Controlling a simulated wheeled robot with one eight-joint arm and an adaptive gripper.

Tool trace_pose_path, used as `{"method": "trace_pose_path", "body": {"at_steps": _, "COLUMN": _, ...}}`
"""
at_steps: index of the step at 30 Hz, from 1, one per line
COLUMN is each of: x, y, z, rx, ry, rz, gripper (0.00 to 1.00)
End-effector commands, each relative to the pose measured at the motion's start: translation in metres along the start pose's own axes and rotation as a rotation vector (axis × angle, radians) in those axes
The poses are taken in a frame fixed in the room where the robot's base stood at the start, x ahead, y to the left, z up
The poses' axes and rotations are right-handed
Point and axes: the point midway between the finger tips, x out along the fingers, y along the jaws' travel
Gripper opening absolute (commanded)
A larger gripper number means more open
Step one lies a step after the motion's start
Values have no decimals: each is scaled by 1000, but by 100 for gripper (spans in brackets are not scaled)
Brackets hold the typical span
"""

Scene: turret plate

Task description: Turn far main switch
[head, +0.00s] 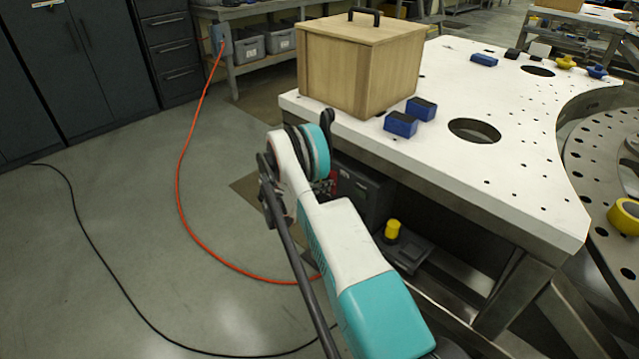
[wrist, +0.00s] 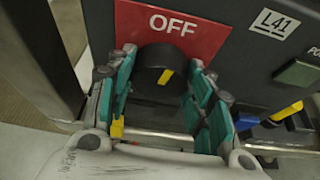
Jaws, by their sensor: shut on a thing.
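The main switch (wrist: 160,68) is a round black knob with a yellow mark, on a dark panel below a red plate reading OFF (wrist: 185,27). My gripper (wrist: 160,82) has its teal fingers on both sides of the knob and is shut on it. The yellow mark sits at the lower right of the knob's face, tilted. In the head view my arm reaches under the table's left edge toward the dark box (head: 362,190). My arm hides the knob and the fingertips there.
A white table (head: 470,150) overhangs the box, with a wooden crate (head: 340,65) and blue blocks (head: 400,124) on it. A yellow knob (head: 393,229) stands below. In the wrist view a green button (wrist: 298,73) is right of the switch. An orange cable (head: 180,180) crosses open floor.

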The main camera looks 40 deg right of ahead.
Motion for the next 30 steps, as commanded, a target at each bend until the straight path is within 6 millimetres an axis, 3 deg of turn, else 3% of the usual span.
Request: {"method": "trace_pose_path", "body": {"at_steps": 30, "x": 2, "y": -6, "z": -3, "rx": 877, "ry": 8, "rz": 366, "gripper": 24}}
